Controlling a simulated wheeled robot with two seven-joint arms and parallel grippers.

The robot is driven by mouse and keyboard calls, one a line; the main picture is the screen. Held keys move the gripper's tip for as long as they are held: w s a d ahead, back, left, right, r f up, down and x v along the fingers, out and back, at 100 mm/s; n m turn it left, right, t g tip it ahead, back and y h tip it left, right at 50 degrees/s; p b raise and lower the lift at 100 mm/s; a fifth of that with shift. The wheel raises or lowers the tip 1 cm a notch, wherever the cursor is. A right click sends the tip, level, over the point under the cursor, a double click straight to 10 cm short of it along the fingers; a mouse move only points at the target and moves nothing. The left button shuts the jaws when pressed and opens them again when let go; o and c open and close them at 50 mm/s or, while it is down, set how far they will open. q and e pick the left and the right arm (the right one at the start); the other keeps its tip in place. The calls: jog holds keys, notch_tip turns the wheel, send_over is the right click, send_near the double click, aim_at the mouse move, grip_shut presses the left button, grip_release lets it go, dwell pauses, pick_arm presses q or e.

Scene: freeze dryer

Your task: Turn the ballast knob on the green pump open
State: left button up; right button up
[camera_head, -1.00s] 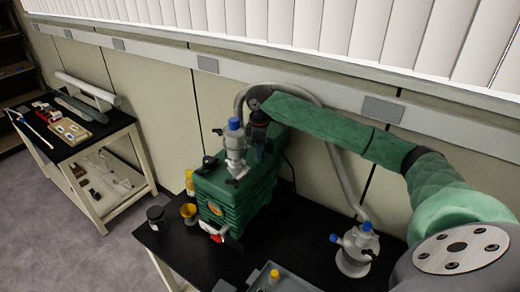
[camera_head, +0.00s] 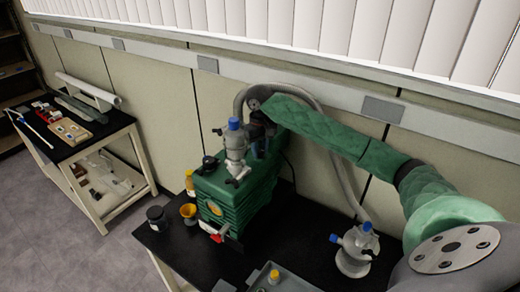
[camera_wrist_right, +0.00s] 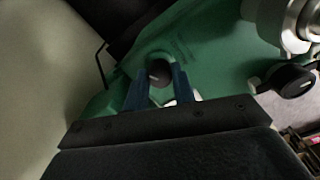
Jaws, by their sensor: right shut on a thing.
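The green pump (camera_head: 262,190) stands on the black bench top, with a metal valve fitting with a blue cap (camera_head: 235,140) on top. My right gripper (camera_head: 258,153) is over the pump's far side, partly hidden behind that fitting. A second black knob (camera_wrist_right: 286,78) lies to the right, apart from the fingers; a black knob also shows on the pump's left side in the head view (camera_head: 210,163). My left gripper is out of view.
A grey hose (camera_head: 345,170) arcs behind my right arm to a metal fitting (camera_head: 355,255) on the bench. An orange-capped bottle (camera_head: 190,184), a yellow funnel (camera_head: 189,211) and a black jar (camera_head: 156,216) stand left of the pump. A grey tray (camera_head: 290,277) is in front.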

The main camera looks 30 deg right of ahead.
aim_at(260, 150)
jog(key=m, duration=0.5)
jog(key=shift+r, duration=0.15)
dwell(0.4)
jog(key=shift+d, duration=0.1)
jog(key=o, duration=1)
jog(key=shift+r+b, duration=0.3)
jog(key=shift+b, duration=0.1)
notch_tip(260, 150, up, 5)
jog(key=shift+f+b, duration=0.1)
jog(key=shift+b, duration=0.85)
jog(key=shift+r, duration=1.15)
